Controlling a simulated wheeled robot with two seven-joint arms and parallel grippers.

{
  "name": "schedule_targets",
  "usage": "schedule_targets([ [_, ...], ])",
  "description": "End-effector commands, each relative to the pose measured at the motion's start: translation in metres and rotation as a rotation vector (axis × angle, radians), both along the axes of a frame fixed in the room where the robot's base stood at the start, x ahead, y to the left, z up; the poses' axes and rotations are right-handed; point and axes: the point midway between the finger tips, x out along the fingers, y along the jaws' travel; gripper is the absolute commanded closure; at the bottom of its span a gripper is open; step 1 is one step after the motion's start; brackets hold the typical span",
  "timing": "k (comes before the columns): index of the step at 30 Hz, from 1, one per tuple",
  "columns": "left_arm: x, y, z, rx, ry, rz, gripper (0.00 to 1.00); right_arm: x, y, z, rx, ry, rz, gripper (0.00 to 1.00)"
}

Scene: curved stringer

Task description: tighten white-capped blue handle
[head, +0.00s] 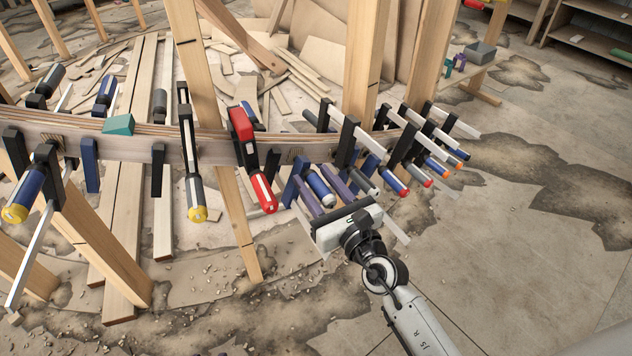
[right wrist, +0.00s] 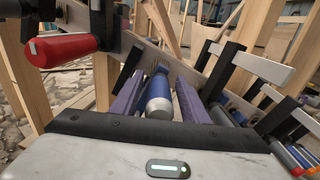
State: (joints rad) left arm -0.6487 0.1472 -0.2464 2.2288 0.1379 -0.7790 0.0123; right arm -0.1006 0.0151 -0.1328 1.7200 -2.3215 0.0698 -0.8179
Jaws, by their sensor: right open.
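The white-capped blue handle (head: 322,189) is on a clamp at the curved wooden stringer (head: 222,147), right of the red clamp. In the right wrist view the blue handle (right wrist: 159,94) lies in the middle, its pale cap toward the camera. My right gripper (head: 316,178) is open, with its two purple fingers on either side of the handle. In the right wrist view a gap shows between each finger and the handle. My left gripper is not in view.
A red clamp (head: 252,160) is close on the left; its red handle (right wrist: 62,50) shows in the right wrist view. Several clamps with red-capped and orange-capped handles crowd the right. Wooden posts rise behind. Open floor (head: 520,260) lies at right.

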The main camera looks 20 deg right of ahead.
Motion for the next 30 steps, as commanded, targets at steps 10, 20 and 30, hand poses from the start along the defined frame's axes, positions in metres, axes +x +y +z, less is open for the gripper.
schedule_targets([
  [10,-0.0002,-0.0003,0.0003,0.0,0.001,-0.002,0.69,-0.0003,-0.0002,0.0,0.0,0.0,0.0,0.88],
  [20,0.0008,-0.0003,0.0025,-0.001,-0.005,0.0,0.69,-0.0003,-0.0005,0.0003,0.022,0.004,-0.001,1.0],
  [30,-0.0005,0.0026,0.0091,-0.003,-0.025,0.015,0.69,-0.0003,-0.0011,0.0004,0.206,0.041,-0.001,1.0],
])
